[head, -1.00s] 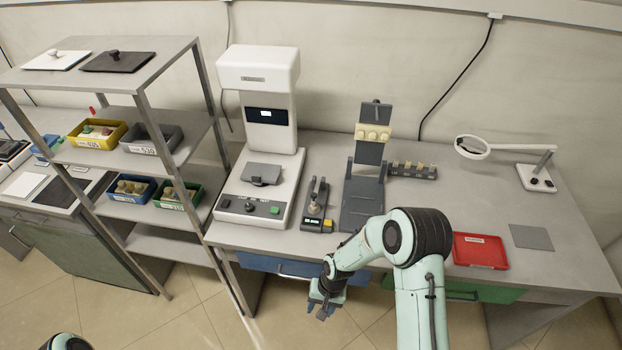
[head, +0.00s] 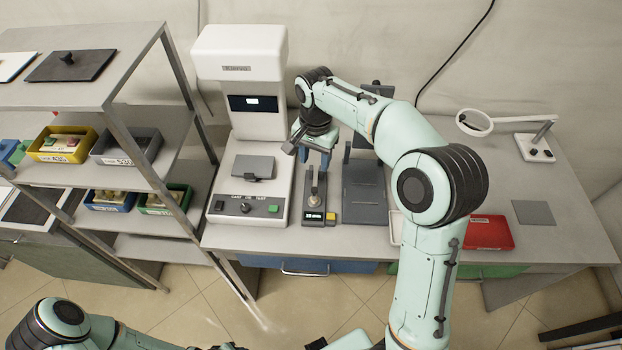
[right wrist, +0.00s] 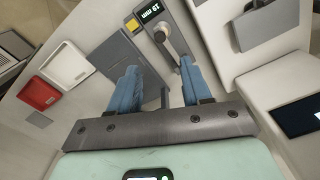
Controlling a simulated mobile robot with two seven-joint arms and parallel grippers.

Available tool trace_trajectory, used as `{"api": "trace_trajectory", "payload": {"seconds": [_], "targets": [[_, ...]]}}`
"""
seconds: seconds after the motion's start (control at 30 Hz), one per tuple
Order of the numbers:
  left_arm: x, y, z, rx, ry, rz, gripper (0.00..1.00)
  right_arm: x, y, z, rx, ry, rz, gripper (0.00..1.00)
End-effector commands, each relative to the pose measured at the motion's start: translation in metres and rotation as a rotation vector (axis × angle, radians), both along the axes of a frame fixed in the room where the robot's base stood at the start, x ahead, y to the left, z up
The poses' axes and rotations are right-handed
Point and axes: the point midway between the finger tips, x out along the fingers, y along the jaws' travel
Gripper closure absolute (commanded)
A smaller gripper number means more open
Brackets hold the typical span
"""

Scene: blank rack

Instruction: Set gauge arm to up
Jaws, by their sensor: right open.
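My right gripper (head: 315,156) is open above the back of the gauge, fingers pointing down. Contact is unclear. My left gripper is out of view.
A white tester (head: 245,110) stands just left of the gauge. A dark grey stand (head: 364,195) is close on its right, partly behind my arm. A red tray (head: 488,232) and a magnifier lamp (head: 535,145) are farther right. A shelf rack (head: 140,125) stands left.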

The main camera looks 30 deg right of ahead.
Motion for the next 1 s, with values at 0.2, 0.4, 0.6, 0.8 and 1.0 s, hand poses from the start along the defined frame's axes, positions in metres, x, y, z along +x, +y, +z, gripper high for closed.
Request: {"api": "trace_trajectory", "payload": {"seconds": [0.2,0.4,0.6,0.8,1.0], "targets": [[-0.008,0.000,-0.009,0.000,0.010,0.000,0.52,-0.002,0.000,-0.049,0.000,0.009,0.001,0.52],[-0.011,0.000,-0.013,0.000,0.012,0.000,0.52,-0.001,0.000,-0.088,-0.001,0.006,0.001,0.52],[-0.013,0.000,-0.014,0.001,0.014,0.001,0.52,0.000,0.000,-0.112,0.000,0.003,0.002,0.52],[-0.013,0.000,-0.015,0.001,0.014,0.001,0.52,0.000,0.000,-0.119,0.000,0.001,0.002,0.52],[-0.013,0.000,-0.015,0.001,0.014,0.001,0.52,0.000,0.000,-0.119,0.001,0.001,0.002,0.52]]}}
